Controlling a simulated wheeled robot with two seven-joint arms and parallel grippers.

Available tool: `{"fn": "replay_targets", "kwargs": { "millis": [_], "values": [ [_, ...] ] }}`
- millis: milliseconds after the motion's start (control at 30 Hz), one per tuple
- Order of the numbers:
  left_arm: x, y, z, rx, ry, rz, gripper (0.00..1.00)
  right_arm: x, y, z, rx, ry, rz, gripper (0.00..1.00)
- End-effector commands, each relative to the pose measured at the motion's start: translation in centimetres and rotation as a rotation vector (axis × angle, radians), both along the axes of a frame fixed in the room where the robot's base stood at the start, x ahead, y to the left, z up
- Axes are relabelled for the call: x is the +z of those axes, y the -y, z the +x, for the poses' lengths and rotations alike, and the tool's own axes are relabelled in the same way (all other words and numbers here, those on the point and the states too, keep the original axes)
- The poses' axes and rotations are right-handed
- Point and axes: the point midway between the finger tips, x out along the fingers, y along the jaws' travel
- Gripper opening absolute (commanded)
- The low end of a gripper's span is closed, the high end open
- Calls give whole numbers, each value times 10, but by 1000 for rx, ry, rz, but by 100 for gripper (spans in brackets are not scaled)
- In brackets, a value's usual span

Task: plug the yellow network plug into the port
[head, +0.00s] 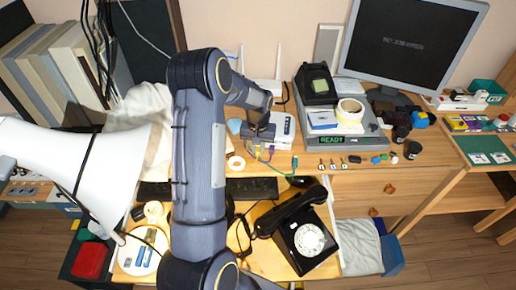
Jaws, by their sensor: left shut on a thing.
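My left gripper (260,138) is at the front left of a white network box (284,127) with upright antennas on the back of the desk. It is shut, with a yellow cable (257,153) hanging just below its fingers. The yellow plug itself is hidden by the fingers. The port is too small and covered to make out, so I cannot tell whether the plug touches it or sits in it. A purple cable and a green cable (279,171) also run in front of the box. My right gripper is out of view.
A black dial phone (307,239) stands on the lower shelf in front. A grey device with a READY display (332,140) stands right of the box, below a monitor (412,42). Small parts lie along the desk edge.

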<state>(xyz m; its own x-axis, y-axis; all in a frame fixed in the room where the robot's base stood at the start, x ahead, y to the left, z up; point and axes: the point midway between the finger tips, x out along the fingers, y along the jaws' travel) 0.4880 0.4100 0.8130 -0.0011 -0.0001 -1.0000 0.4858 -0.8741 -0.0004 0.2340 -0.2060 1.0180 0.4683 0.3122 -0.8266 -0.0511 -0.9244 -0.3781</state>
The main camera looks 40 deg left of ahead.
Motion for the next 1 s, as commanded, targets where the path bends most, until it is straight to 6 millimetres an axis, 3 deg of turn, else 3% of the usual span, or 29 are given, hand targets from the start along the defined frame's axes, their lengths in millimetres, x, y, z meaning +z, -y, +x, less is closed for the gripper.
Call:
{"fn": "replay_targets", "kwargs": {
  "millis": [1000],
  "values": [
    [0,-8,14,1,1,0,2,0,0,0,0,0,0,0]
  ]
}}
